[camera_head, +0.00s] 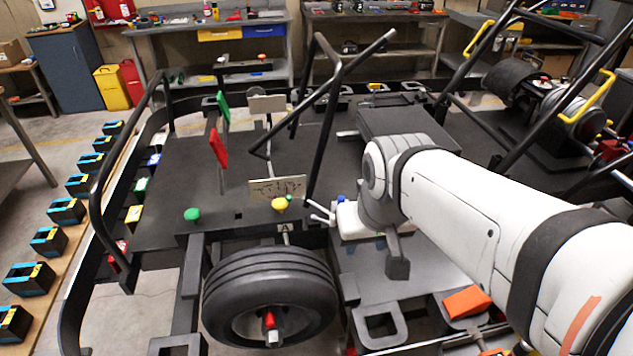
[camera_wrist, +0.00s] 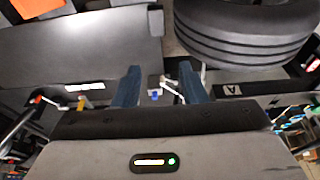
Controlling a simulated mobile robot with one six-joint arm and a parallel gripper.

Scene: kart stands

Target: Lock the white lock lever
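A white lock lever (camera_wrist: 172,88) shows in the wrist view as a thin pale bar between my fingers, beside a small blue knob (camera_wrist: 155,95). My gripper (camera_wrist: 160,75) is open, with a blue-grey finger on each side of the lever and visible gaps. I cannot tell how far the fingertips are from it in depth. In the head view, pale lever-like rods (camera_head: 319,211) stick out left of my wrist, near the kart's front edge. My fingers are not clearly visible there, and the arm covers part of that area.
A black tyre (camera_head: 270,290) stands close to the left of my wrist. A plate marked A (camera_head: 283,228), a yellow knob (camera_head: 280,204) and a green knob (camera_head: 192,214) are nearby. Black frame tubes (camera_head: 326,105) rise behind. An orange part (camera_head: 467,301) lies below my arm.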

